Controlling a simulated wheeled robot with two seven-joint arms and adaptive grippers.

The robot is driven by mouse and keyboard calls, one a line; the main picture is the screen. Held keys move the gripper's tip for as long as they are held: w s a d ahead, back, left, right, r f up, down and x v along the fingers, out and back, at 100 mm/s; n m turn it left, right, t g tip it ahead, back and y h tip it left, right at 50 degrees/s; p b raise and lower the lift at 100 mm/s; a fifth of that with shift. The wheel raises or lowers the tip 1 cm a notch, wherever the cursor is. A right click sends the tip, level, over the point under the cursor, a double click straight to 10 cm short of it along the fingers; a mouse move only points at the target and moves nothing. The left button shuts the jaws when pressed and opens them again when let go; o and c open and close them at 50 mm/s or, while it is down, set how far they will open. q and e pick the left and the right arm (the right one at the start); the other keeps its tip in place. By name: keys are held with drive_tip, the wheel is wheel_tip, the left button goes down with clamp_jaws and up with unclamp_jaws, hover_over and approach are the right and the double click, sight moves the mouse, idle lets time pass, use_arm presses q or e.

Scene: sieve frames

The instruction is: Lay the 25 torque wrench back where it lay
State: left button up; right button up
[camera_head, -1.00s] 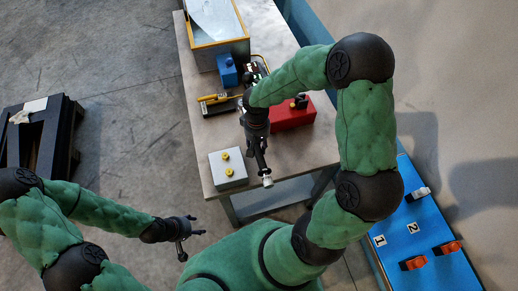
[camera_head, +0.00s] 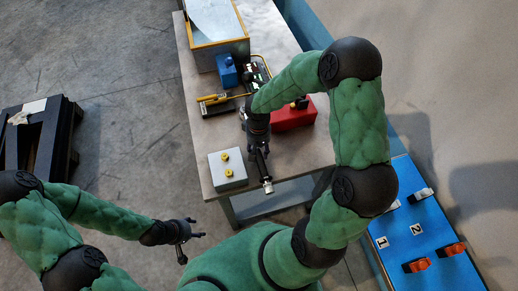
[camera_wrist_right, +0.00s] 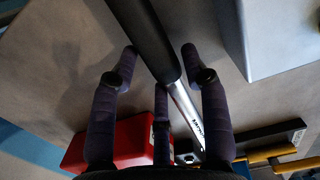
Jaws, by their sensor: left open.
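A torque wrench (camera_wrist_right: 150,45) with a black handle and silver shaft runs diagonally between the fingers of my right gripper (camera_wrist_right: 160,55) in the right wrist view. The gripper looks closed about it, though finger contact is partly hidden. Print on the shaft is too small to read. In the head view the right gripper (camera_head: 258,140) is over the front part of the table, and the wrench's handle (camera_head: 264,173) points toward me, its end at the front edge. Whether the wrench touches the table is unclear. My left gripper (camera_head: 190,235) is open and empty, away from the table.
On the table (camera_head: 195,140) are a grey box with yellow knobs (camera_head: 228,170), a red box (camera_head: 293,117), a blue block (camera_head: 227,70), a yellow tool (camera_head: 212,98) and a yellow-rimmed bin (camera_head: 217,42). A blue bench (camera_head: 415,215) stands right, a dark pallet (camera_head: 45,150) left.

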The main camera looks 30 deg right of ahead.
idle(0.3)
drive_tip(key=shift+r, duration=0.2)
wheel_tip(320, 180, up, 12)
drive_tip(key=p, duration=0.3)
drive_tip(key=shift+w+d, duration=0.15)
drive_tip(key=shift+w, duration=0.25)
